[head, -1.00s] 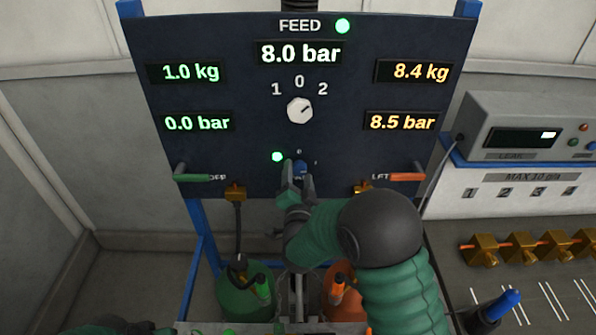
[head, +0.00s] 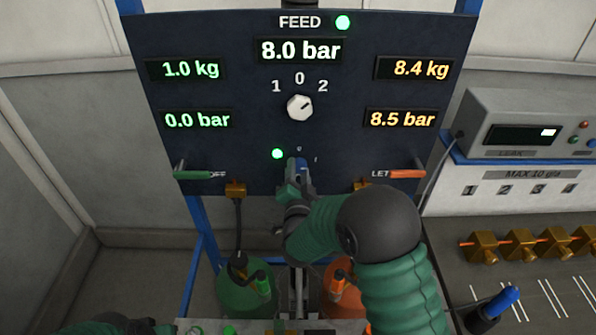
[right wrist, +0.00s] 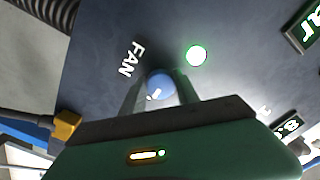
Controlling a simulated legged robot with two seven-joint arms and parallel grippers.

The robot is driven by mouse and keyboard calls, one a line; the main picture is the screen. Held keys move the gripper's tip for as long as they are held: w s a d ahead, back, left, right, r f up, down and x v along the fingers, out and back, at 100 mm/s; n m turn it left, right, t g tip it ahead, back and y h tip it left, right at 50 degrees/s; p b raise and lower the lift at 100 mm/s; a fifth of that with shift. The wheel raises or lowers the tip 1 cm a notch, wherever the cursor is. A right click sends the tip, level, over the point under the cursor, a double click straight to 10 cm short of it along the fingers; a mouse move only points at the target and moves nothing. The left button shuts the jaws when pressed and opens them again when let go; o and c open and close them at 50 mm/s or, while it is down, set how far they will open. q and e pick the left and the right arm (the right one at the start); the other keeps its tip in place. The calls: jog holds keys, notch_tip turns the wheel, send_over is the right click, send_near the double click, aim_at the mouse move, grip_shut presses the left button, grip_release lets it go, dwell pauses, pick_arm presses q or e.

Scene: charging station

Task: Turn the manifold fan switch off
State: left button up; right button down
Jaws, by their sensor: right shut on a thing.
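The fan switch is a small blue knob (right wrist: 160,86) low on the dark panel (head: 400,40), beside the white word FAN in the right wrist view. It has a white pointer mark. A round green lamp (right wrist: 196,56) beside it is lit, and the lamp also shows in the head view (head: 277,154). My right gripper (head: 298,172) is at the panel, its fingers on either side of the blue knob and shut on it. In the head view the gripper hides much of the knob. My left gripper is not clearly seen; only a bit of my left arm shows at the bottom left.
A white selector knob (head: 300,108) sits above, pointing toward 2. A green lever (head: 192,175) and an orange lever (head: 407,174) flank the panel's lower edge. Brass fittings and green and orange cylinders are below. A leak tester (head: 530,125) stands at right.

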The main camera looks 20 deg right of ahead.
jog(key=shift+f, duration=0.1)
jog(key=n+b, duration=0.1)
jog(key=n, duration=0.6)
jog(key=shift+s+d+n+b, duration=0.1)
jog(key=shift+n+b, duration=0.25)
jog(key=shift+n, duration=0.05)
jog(key=n, duration=0.4)
jog(key=shift+n, duration=0.3)
jog(key=n+p, duration=0.2)
jog(key=n, duration=0.3)
jog(key=shift+d, duration=0.15)
jog(key=shift+n, duration=0.3)
jog(key=c, duration=0.9)
grip_release()
